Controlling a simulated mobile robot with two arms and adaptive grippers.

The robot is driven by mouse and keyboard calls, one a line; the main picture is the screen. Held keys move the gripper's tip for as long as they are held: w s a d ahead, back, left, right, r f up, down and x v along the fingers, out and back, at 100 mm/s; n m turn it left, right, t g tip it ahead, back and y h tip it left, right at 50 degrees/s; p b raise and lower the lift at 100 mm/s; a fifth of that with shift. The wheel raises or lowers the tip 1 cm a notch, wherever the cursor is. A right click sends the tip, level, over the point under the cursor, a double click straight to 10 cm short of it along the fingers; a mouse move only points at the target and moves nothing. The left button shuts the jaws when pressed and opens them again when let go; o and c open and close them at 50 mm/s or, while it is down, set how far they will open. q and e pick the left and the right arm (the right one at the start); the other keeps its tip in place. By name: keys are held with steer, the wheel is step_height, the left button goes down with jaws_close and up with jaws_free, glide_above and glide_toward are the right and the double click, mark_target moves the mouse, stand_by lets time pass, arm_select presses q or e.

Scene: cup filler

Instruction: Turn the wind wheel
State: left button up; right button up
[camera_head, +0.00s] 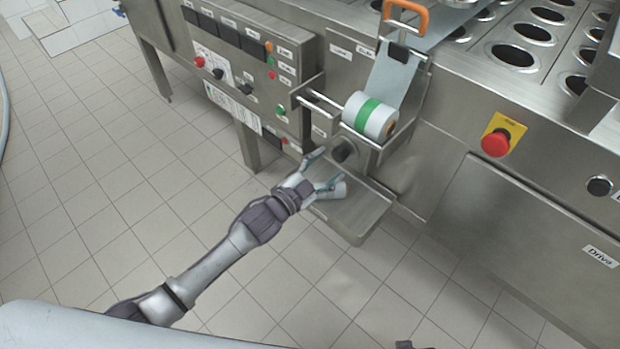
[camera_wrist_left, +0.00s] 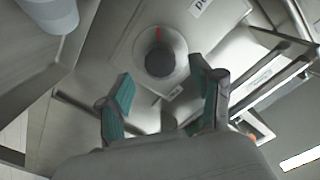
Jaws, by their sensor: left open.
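The wind wheel appears to be the dark round knob (camera_head: 344,150) on the machine's front, below the film roll. In the left wrist view the knob (camera_wrist_left: 159,60) sits on a pale round plate with a red mark above it. My left gripper (camera_head: 323,169) is open and empty, just in front of the knob. In the left wrist view its teal-padded fingers (camera_wrist_left: 160,88) are spread, with the knob between and beyond their tips. I see no contact with the knob. My right gripper is not seen.
A white and green film roll (camera_head: 370,115) hangs above the knob. A metal tray (camera_head: 355,217) juts out below it. The control panel (camera_head: 250,75) is at the left, and a red emergency button (camera_head: 496,143) at the right. The tiled floor in front is clear.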

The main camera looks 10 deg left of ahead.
arm_select(q)
steer(key=v, duration=0.7)
steer(key=shift+s+a, duration=0.2)
steer(key=shift+s, duration=0.05)
